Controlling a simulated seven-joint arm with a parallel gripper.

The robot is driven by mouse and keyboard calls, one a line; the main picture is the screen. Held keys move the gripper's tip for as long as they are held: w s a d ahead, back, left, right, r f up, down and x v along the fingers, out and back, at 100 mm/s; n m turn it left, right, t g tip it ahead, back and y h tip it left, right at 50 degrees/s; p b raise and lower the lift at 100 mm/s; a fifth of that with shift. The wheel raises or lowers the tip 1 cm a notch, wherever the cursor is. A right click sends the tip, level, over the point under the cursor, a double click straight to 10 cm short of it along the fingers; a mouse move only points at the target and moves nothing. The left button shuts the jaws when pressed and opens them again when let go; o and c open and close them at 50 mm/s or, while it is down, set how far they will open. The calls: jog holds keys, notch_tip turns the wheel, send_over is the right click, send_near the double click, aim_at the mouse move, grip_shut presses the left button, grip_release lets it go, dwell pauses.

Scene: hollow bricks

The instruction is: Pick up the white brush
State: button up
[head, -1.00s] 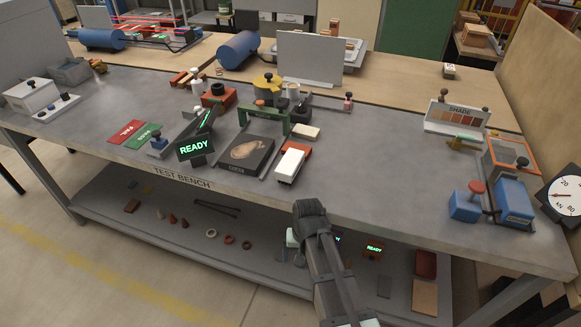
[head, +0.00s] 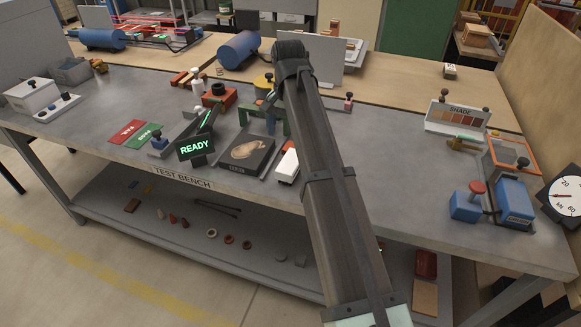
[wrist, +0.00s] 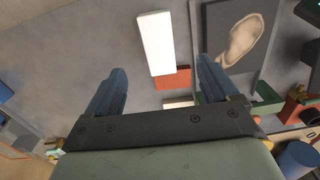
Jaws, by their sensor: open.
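The white brush (head: 287,165) shows as a long white block lying on the bench just right of the dark panel with a pale oval. In the wrist view the white brush (wrist: 155,43) lies ahead of the fingertips, between their lines and closer to the right finger. My gripper (wrist: 161,66) is open, with two blue fingers apart and nothing between them but bench and a red piece (wrist: 173,78) lower down. In the head view my arm covers most of the gripper, above the bench behind the brush. Whether the brush has bristles cannot be seen.
The dark panel (head: 246,152) and the green frame (head: 254,117) stand close left of and behind the brush. A READY display (head: 195,147) is further left. A grey upright panel (head: 325,68) stands behind. The bench (head: 400,170) right of my arm is mostly clear.

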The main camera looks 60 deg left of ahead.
aim_at(291, 160)
jog(key=f, duration=0.8)
jog(key=w+f, duration=0.1)
jog(key=f, duration=0.3)
jog(key=shift+a+f, duration=0.2)
jog(key=shift+a, duration=0.1)
jog(key=shift+c, duration=0.2)
jog(key=c, duration=1.1)
